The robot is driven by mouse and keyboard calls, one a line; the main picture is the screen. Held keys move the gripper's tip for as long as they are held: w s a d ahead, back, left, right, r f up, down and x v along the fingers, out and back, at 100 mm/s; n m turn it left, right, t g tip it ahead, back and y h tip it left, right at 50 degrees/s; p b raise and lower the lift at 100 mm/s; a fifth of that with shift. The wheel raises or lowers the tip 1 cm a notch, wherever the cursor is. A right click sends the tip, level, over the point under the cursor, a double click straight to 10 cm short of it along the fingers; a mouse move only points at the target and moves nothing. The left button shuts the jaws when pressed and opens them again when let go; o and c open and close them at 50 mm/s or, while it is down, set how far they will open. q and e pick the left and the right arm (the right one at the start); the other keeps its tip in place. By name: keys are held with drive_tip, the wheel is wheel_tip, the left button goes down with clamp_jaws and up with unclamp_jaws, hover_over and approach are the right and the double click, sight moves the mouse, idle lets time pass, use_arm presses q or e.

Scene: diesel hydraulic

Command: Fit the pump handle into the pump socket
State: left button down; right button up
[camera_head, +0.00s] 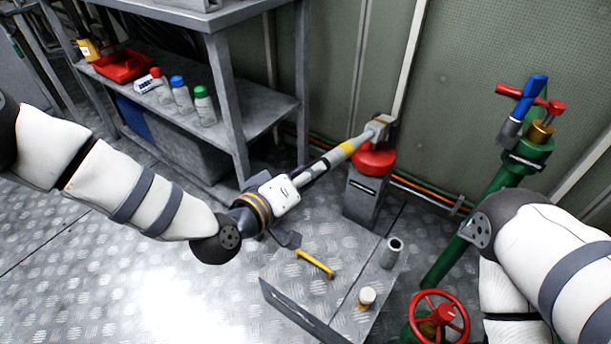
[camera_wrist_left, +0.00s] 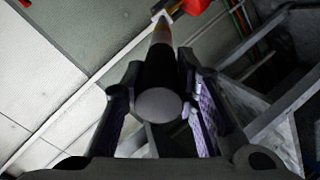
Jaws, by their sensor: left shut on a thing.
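The pump handle (camera_head: 345,152) is a long bar with a black grip, a yellow band and a pale far part. My left gripper (camera_head: 311,174) is shut on the black grip. In the left wrist view, the round black end of the handle (camera_wrist_left: 158,105) lies between the two fingers of the left gripper (camera_wrist_left: 166,112). The handle points up and right to the metal pump socket (camera_head: 380,124) above the red pump top (camera_head: 374,160). Its far end meets or overlaps the socket; I cannot tell how deep it sits. My right gripper is out of view; only that arm shows.
A grey shelf (camera_head: 240,112) with bottles and a red tray (camera_head: 124,66) stands left of the pump. Green piping (camera_head: 497,185) with a red handwheel (camera_head: 440,316) is at right.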

sight(326, 163)
use_arm(q)
drive_tip(key=shift+b+x, duration=2.2)
drive_tip(key=shift+x, duration=1.45)
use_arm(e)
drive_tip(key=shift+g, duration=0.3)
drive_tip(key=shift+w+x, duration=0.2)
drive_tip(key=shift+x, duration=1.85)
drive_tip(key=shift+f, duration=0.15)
use_arm(q)
drive_tip(key=c, duration=1.2)
unclamp_jaws()
drive_tip(key=shift+f, duration=0.1)
drive_tip(key=v, duration=1.2)
